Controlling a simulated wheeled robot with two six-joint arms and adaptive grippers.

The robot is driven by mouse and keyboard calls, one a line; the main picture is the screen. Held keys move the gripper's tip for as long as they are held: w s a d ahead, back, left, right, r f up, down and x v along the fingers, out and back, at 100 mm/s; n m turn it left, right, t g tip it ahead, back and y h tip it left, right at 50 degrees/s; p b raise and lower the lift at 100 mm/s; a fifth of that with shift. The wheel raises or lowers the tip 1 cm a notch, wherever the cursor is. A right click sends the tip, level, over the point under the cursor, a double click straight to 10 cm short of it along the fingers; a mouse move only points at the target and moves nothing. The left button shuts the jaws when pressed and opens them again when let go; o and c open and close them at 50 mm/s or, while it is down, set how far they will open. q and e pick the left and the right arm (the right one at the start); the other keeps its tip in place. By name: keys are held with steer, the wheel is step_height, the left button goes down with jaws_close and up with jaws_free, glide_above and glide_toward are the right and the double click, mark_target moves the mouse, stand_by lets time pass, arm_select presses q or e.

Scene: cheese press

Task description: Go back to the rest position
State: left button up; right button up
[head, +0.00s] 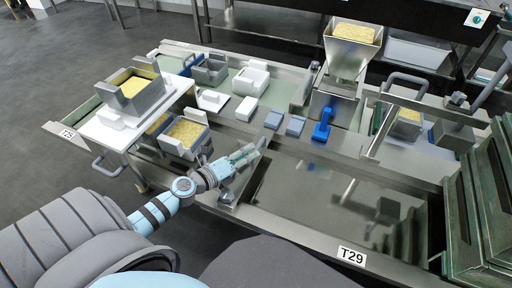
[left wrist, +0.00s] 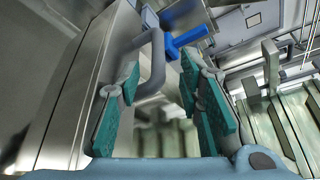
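My left gripper (head: 250,151) is over the near left part of the steel bench, by the left end of the dark recessed basin (head: 320,205). In the left wrist view the gripper (left wrist: 160,100) has its teal-padded fingers spread apart with nothing between them. A grey bent handle (left wrist: 154,65) and a blue T-shaped tool (left wrist: 187,40) show beyond the fingers. The blue tool also shows in the head view (head: 322,126), standing on the bench away from the gripper. My right gripper is in neither view.
A steel hopper (head: 350,62) stands at the back. Green stacked panels (head: 480,215) are at right.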

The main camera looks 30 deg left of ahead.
arm_select(q)
steer(key=shift+s+a+r, duration=0.1)
steer(key=shift+s+r, duration=0.05)
steer(key=shift+s, duration=0.35)
